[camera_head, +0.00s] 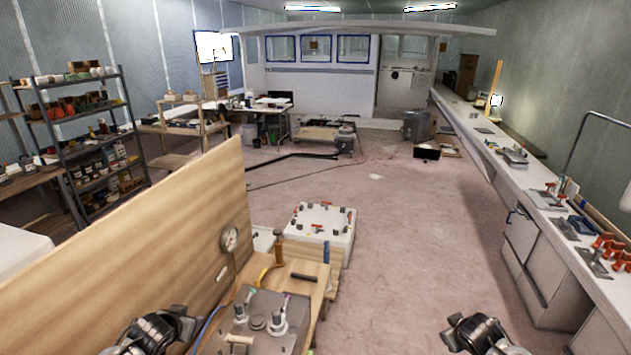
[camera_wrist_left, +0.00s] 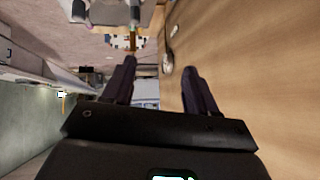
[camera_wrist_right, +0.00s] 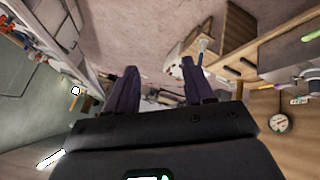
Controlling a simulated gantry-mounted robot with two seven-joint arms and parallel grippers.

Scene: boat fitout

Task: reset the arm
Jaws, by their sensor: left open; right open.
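Parts of both my arms show at the bottom edge of the head view, the left one (camera_head: 160,330) in front of the wooden panel and the right one (camera_head: 485,335) over the floor by the right counter. In the left wrist view my left gripper (camera_wrist_left: 158,62) has its two dark fingers apart with nothing between them. In the right wrist view my right gripper (camera_wrist_right: 160,68) also has its fingers apart and is empty. Neither gripper touches anything that I can see.
A tall wooden panel (camera_head: 130,240) with a round gauge (camera_head: 229,238) stands close to my left arm. A workbench (camera_head: 307,290) with a grey plate of fittings (camera_head: 257,323) lies between the arms. A long counter (camera_head: 525,185) runs along the right. The middle floor (camera_head: 400,230) is clear.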

